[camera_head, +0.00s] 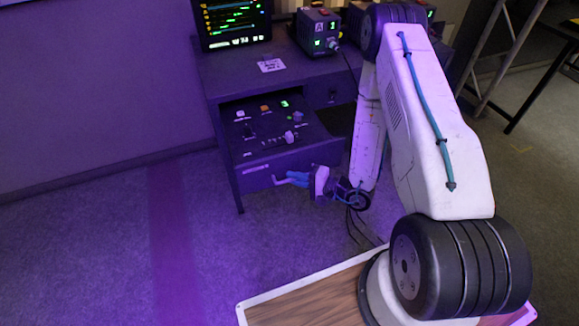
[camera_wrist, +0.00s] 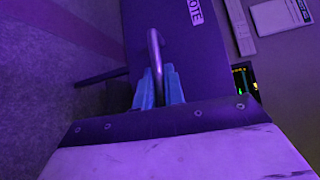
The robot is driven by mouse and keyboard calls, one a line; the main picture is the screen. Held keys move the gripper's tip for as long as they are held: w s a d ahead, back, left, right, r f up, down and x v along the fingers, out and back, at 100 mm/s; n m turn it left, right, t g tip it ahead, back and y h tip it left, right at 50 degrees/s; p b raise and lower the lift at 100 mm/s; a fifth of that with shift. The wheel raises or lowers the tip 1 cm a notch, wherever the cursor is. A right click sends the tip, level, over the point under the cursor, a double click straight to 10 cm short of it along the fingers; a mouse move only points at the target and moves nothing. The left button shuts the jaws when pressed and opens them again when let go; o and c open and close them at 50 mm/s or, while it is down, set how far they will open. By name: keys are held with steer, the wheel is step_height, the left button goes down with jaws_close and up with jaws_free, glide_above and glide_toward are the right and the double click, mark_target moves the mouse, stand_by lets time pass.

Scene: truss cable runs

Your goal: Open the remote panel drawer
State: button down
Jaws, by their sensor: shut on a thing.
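The remote panel drawer (camera_head: 267,165) is under the left part of the desk and stands pulled out, with its control panel (camera_head: 272,128) of knobs, buttons and a slider showing on top. Its front also shows in the wrist view (camera_wrist: 195,55), with a label ending in "OTE" on it. A bar handle (camera_wrist: 155,48) stands out from that front. My gripper (camera_head: 284,180) is at the drawer front, with its blue fingers shut on the handle; they also show around it in the wrist view (camera_wrist: 158,88). Part of the handle is hidden between the fingers.
The desk (camera_head: 225,75) carries a monitor (camera_head: 234,22), a small box marked A (camera_head: 319,32) and a paper card (camera_head: 271,65). Cables hang by my wrist. A metal truss stands at right. The floor (camera_head: 100,240) left and in front of the drawer is clear.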

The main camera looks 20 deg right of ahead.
steer(key=shift+s, duration=1.2)
steer(key=shift+d, duration=0.15)
steer(key=c, duration=1.5)
jaws_free()
steer(key=v, duration=0.7)
steer(key=shift+s+d, duration=0.25)
steer(key=shift+d, duration=0.05)
